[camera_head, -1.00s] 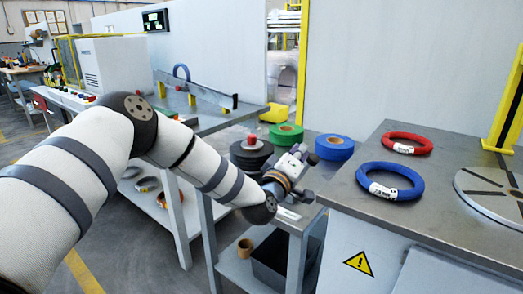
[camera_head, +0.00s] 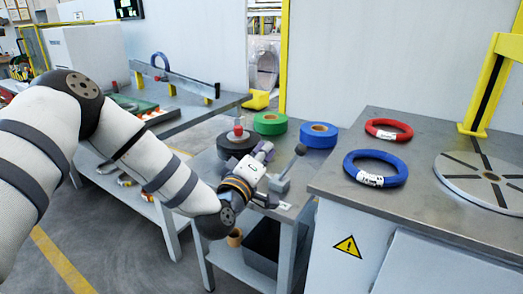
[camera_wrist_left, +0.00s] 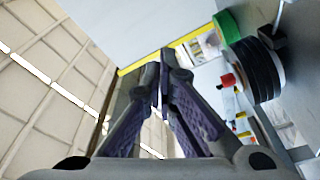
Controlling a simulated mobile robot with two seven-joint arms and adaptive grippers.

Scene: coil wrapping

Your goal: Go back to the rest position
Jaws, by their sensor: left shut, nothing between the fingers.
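My left gripper (camera_head: 264,150) hangs over the small grey side table in the head view. Its fingers point up and away, in front of the black reels. In the left wrist view my left gripper (camera_wrist_left: 163,72) shows purple-grey fingers closed together at the tips, with nothing between them. My left arm bends in from the left edge, with the elbow raised. My right gripper is not in view.
A blue coil (camera_head: 375,170) and a red coil (camera_head: 388,131) lie on the right workbench (camera_head: 335,180), left of a round turntable (camera_head: 480,180). Green tape (camera_head: 270,123), blue tape (camera_head: 318,135) and black reels (camera_head: 236,145) sit on the side table. A lever device (camera_head: 283,182) stands near the gripper.

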